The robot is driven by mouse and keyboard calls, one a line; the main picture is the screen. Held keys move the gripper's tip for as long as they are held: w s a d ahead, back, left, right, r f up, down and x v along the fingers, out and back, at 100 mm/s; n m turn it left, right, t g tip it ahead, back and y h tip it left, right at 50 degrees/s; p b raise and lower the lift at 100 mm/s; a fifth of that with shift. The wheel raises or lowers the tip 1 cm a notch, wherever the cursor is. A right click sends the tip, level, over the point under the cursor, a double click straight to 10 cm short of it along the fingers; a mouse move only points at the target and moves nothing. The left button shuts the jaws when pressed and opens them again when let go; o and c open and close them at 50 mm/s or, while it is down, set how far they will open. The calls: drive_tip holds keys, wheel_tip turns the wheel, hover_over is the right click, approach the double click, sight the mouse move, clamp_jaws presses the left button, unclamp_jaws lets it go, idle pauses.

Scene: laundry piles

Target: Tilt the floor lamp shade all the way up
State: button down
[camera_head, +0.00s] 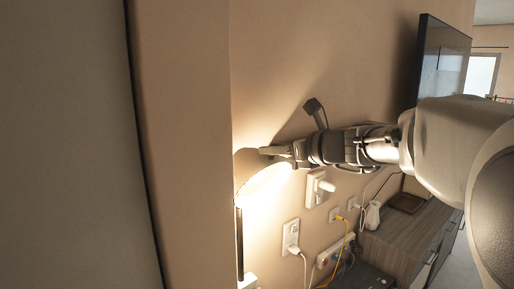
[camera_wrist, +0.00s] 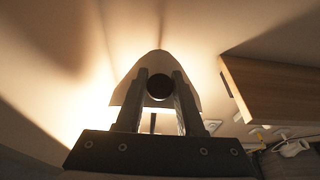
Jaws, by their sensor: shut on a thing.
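The floor lamp's lit shade (camera_head: 262,186) is in the head view, left of centre, near the wall corner. It is tilted, its bright opening facing down and right. Its thin dark pole (camera_head: 239,245) runs down below it. My gripper (camera_head: 277,152) reaches in from the right at the shade's upper edge. In the wrist view the pale, rounded shade (camera_wrist: 155,62) lies just beyond and between the two fingers of my gripper (camera_wrist: 160,92). The fingers are shut on the shade. A dark round part (camera_wrist: 160,87) shows between them. The exact contact is partly hidden.
A beige wall (camera_head: 320,60) stands close behind the lamp. Sockets (camera_head: 291,236) with plugs and cables are low on it. A wooden cabinet (camera_head: 400,240) with a white vase (camera_head: 372,215) stands at lower right. A dark screen (camera_head: 443,60) hangs at upper right.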

drive_tip(key=shift+r, duration=0.15)
drive_tip(key=c, duration=0.5)
unclamp_jaws()
drive_tip(key=shift+w, duration=0.1)
drive_tip(key=shift+c, duration=0.2)
drive_tip(key=b+v, duration=0.2)
drive_tip(key=v, duration=1.5)
drive_tip(key=shift+s, duration=0.25)
drive_tip(key=shift+b, duration=0.3)
